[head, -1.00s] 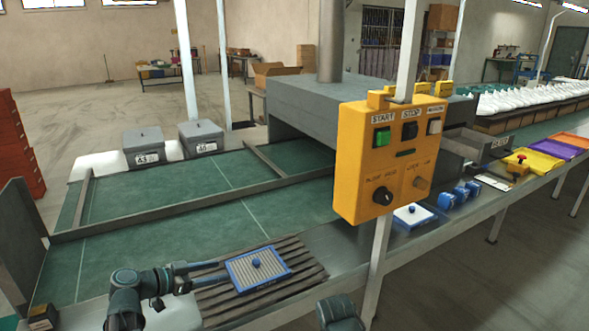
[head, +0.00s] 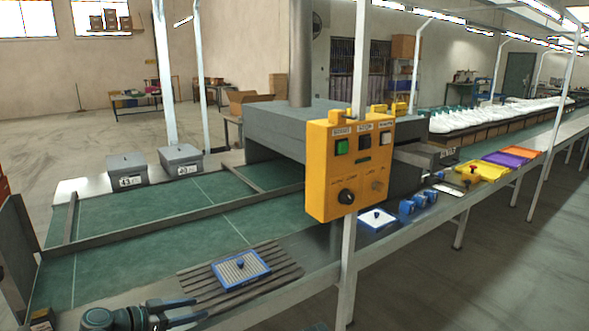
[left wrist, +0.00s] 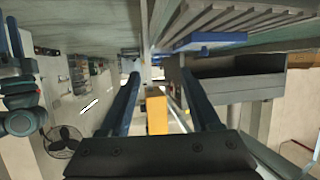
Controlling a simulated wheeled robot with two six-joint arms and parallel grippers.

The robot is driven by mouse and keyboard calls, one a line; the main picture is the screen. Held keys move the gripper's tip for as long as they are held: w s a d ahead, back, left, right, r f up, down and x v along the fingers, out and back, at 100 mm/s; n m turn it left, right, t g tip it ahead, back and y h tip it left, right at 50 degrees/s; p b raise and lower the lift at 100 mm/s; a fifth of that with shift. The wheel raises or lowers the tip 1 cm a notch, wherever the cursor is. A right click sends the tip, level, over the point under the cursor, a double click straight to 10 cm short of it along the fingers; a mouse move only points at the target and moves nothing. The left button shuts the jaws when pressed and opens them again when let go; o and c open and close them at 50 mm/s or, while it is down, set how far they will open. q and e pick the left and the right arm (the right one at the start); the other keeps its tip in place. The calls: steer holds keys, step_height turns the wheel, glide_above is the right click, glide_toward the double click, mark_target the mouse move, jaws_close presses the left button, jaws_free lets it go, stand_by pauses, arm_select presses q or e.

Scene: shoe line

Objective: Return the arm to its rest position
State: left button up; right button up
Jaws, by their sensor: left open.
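My left gripper (head: 200,309) is at the bottom left of the head view, in front of the ribbed rack (head: 205,280). Its two fingers are apart with nothing between them; the left wrist view shows them spread and empty too (left wrist: 160,85). A blue-rimmed tray with a blue knob (head: 232,275) lies on the rack, beyond the gripper and apart from it. In the left wrist view the blue edge of a tray (left wrist: 212,40) shows beside the slats. My right gripper is not in view.
A yellow control box (head: 328,190) on a post (head: 348,265) stands right of the rack. Behind lies a green belt (head: 130,240) with two grey lidded boxes (head: 181,160) at its far edge. A white tray (head: 377,220) and colored trays (head: 505,159) sit further right.

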arm_select(q)
steer(key=s+d+f+n+g+y, duration=0.1)
steer(key=s+d+f+g+y, duration=0.15)
steer(key=d+f+g, duration=0.35)
steer(key=s+d+f+g+y, duration=0.1)
steer(key=s+d+f, duration=0.3)
steer(key=d, duration=0.5)
steer(key=s+d+f+n+g+y, duration=0.3)
steer(key=s+d+f+n+y, duration=0.15)
steer(key=s+y, duration=0.4)
step_height(320, 180, up, 17)
steer(key=p, duration=1.7)
steer(key=shift+s+d+r+h, duration=0.2)
steer(key=shift+s+d+h, duration=0.05)
steer(key=shift+d+h, duration=0.15)
